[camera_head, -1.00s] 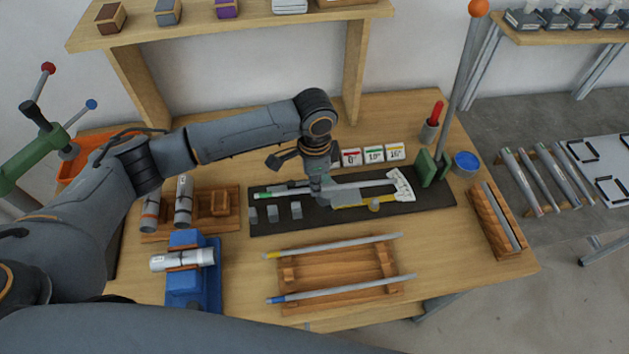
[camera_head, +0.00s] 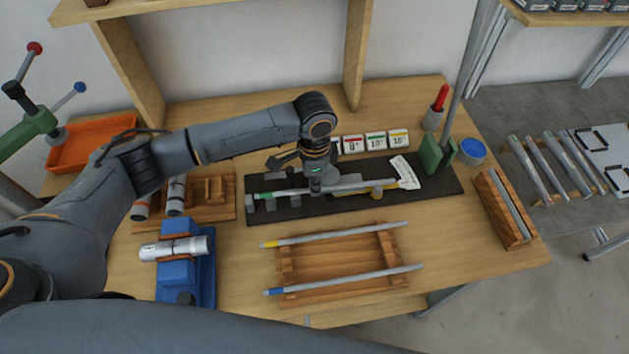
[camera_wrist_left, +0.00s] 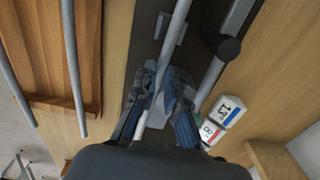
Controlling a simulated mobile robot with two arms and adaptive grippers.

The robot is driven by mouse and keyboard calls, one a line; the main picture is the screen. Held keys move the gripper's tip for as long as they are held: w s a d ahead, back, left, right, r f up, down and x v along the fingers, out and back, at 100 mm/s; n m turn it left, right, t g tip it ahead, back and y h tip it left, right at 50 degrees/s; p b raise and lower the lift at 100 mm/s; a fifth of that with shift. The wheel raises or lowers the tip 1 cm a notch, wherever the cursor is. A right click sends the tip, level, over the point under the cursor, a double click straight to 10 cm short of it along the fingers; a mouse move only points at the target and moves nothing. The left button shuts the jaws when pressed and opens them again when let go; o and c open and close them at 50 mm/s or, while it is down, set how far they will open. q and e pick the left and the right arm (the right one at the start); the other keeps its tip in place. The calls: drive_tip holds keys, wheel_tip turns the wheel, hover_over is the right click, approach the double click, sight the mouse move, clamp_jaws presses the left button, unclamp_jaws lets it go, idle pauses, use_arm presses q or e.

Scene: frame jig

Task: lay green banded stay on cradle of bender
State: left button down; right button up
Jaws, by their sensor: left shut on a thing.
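The green banded stay is a grey rod (camera_head: 354,186) with a green band at its left end. It lies lengthwise over the bender (camera_head: 430,188), a dark base with small grey blocks, a white scale plate and a yellow pointer. My left gripper (camera_head: 317,186) is shut around the stay near its middle. The left wrist view shows the rod (camera_wrist_left: 178,22) running between my fingers (camera_wrist_left: 158,95). The stay is in line with the cradle blocks (camera_head: 270,204); I cannot tell whether it touches them. My right gripper is not in view.
A wooden rack (camera_head: 340,268) in front holds yellow- and blue-banded rods. A blue fixture (camera_head: 190,270) with a silver cylinder stands front left. Number cards (camera_head: 375,142) lie behind the bender. A green upright (camera_head: 432,154), a blue-topped tin (camera_head: 471,151) and a wooden trough (camera_head: 504,210) are at right.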

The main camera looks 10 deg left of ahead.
use_arm(q)
drive_tip(key=c, duration=1.3)
unclamp_jaws()
drive_tip(key=shift+c, duration=0.2)
wheel_tip(320, 180, up, 12)
